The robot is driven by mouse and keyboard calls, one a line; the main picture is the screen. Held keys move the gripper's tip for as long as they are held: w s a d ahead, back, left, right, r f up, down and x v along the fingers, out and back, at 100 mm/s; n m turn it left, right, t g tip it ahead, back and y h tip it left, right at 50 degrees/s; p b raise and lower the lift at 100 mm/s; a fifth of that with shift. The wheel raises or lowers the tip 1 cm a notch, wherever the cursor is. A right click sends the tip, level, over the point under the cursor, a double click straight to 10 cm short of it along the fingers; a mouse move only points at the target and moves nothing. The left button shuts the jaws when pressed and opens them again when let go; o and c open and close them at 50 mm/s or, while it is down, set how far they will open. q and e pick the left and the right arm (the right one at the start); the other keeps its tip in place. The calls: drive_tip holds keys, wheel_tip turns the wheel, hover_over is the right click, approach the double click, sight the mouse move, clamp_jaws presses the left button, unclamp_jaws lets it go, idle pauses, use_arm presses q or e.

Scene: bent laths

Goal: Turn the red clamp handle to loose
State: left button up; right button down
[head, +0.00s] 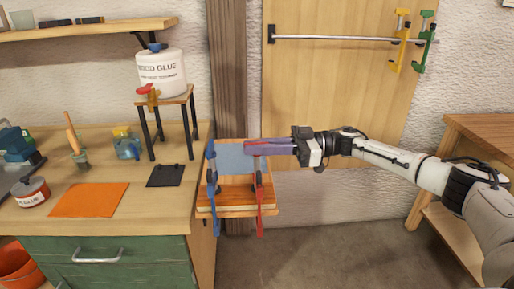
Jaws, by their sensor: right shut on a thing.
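A red clamp (260,200) and a blue clamp (212,185) stand on a small wooden platform at the bench's right end. A blue-grey panel (235,158) sits between their upper parts. My right gripper (294,147) comes in from the right, level with the top of the red clamp. It is shut on a reddish-purple piece (268,147) that reaches left to the red clamp's top and appears to be its handle. The exact contact is too small to make out. My left gripper is not in view.
The workbench carries an orange sheet (88,200), a black plate (166,176) and a glue tin (32,191). A glue bottle (161,74) stands on a small stand to the left. Yellow and green clamps (425,45) hang on a rail. A wooden table (480,127) is at right.

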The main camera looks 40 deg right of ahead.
drive_tip(key=c, duration=1.8)
unclamp_jaws()
drive_tip(key=shift+r, duration=0.1)
drive_tip(key=shift+c, duration=0.2)
drive_tip(key=b+v, duration=0.2)
drive_tip(key=v, duration=0.8)
drive_tip(key=shift+d+b, duration=0.15)
drive_tip(key=shift+b, duration=0.15)
drive_tip(key=shift+s, duration=0.1)
